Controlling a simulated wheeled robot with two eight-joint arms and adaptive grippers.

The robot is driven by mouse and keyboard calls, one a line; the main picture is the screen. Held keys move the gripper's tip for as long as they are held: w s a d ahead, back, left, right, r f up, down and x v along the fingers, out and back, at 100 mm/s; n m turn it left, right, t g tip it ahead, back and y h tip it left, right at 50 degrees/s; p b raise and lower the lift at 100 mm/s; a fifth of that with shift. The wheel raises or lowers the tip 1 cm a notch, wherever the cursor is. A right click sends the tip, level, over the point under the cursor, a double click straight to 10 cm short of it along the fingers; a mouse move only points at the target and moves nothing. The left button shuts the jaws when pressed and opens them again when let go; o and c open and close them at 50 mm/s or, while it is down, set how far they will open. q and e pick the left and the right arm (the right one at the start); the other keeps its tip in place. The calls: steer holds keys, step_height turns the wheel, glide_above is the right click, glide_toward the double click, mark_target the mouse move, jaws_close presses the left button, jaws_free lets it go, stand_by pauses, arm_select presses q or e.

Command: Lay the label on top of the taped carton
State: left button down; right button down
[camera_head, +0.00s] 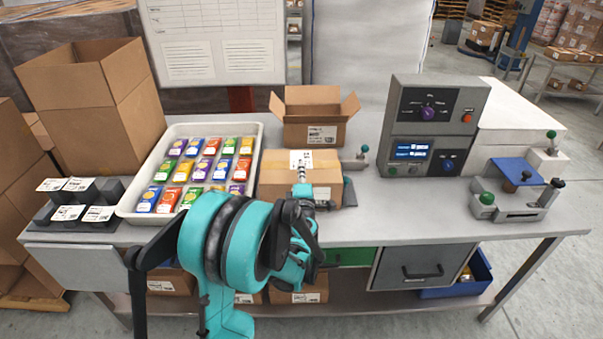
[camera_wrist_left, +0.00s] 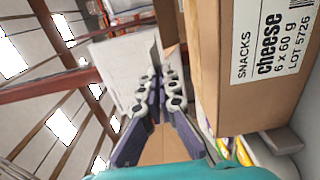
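The taped carton (camera_head: 274,182) stands closed on the bench in the middle of the head view. It also fills the right of the left wrist view (camera_wrist_left: 211,70), with a printed snacks label on its face. A small white label (camera_head: 300,156) shows over the carton's top, at my left gripper's tips. My left gripper (camera_head: 302,172) reaches forward over the carton. Its fingers (camera_wrist_left: 162,82) are nearly together and appear shut on the label's near edge. Whether the label touches the carton cannot be told. My right gripper is out of view.
An open carton (camera_head: 312,134) stands right behind the taped one. A tray of colourful packs (camera_head: 128,207) lies left, beside a dark holder with several labels (camera_head: 68,213). A grey control unit (camera_head: 433,110) stands right. The bench (camera_head: 400,213) is clear in front of it.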

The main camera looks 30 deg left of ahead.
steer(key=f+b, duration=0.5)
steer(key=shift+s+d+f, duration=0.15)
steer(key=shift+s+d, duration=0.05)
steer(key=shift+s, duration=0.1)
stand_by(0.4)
